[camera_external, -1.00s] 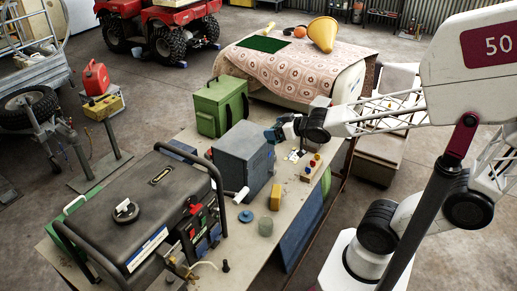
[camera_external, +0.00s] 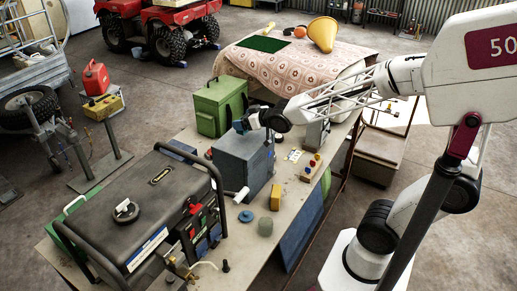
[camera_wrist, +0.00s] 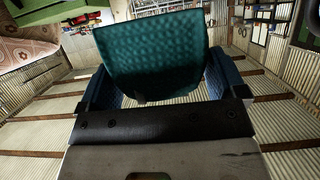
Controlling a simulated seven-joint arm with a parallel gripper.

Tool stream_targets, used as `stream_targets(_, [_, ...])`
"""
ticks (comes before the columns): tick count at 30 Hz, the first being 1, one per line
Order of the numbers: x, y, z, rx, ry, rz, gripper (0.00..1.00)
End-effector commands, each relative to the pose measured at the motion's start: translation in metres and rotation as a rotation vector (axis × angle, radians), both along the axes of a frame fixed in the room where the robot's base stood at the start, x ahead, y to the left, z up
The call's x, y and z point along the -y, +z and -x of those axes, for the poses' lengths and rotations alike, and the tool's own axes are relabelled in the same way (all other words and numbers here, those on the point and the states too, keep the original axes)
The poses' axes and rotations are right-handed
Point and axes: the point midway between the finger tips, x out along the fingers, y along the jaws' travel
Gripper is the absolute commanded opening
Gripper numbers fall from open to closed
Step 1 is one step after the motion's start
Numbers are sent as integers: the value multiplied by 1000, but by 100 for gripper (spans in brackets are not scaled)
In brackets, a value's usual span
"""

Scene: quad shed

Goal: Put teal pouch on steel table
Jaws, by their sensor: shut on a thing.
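In the wrist view the teal pouch (camera_wrist: 155,55), a quilted-looking soft piece, stands up between the blue fingers of my gripper (camera_wrist: 155,82), which is shut on it. In the external view my gripper (camera_external: 240,127) is above the back part of the blue-grey metal box (camera_external: 243,165); the pouch cannot be made out clearly there. The box stands on a long pale-topped table (camera_external: 292,203); I cannot tell whether this is the steel table.
A black generator (camera_external: 150,215) fills the table's near left. A green case (camera_external: 220,105) stands behind the blue-grey box. Behind is a cloth-covered surface (camera_external: 270,70).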

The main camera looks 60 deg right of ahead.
Motion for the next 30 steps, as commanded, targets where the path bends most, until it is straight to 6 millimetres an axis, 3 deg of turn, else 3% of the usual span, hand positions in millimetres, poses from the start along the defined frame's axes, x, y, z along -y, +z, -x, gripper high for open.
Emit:
stream_targets(15, [0, -2, -7, 0, 0, 0, 66])
stream_targets(25, [0, -32, -6, -2, 0, -1, 66])
stream_targets(30, [0, -36, -6, 0, 0, -1, 66])
